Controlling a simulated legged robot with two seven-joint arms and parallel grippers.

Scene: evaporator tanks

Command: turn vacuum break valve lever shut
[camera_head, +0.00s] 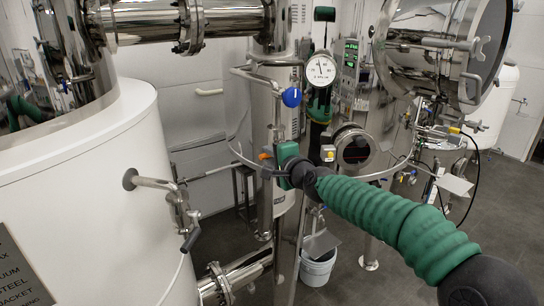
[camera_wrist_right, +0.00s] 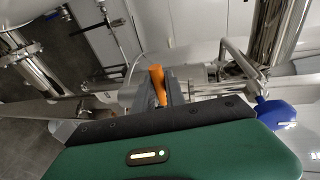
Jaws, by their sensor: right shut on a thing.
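An orange lever (camera_head: 265,156), the only lever at my right gripper, sticks out at the tall steel column in the head view. My right gripper (camera_head: 268,172) reaches it from the right and is shut on it. In the right wrist view the orange lever (camera_wrist_right: 158,86) stands up beside the dark fingers (camera_wrist_right: 172,95). The valve body behind the fingers is mostly hidden.
A blue knob (camera_head: 291,97) sits just above my right gripper, below a round dial gauge (camera_head: 321,68). A large white tank (camera_head: 95,190) fills the left. A bucket (camera_head: 318,268) stands on the floor below my arm. A steel vessel (camera_head: 440,50) is at the upper right.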

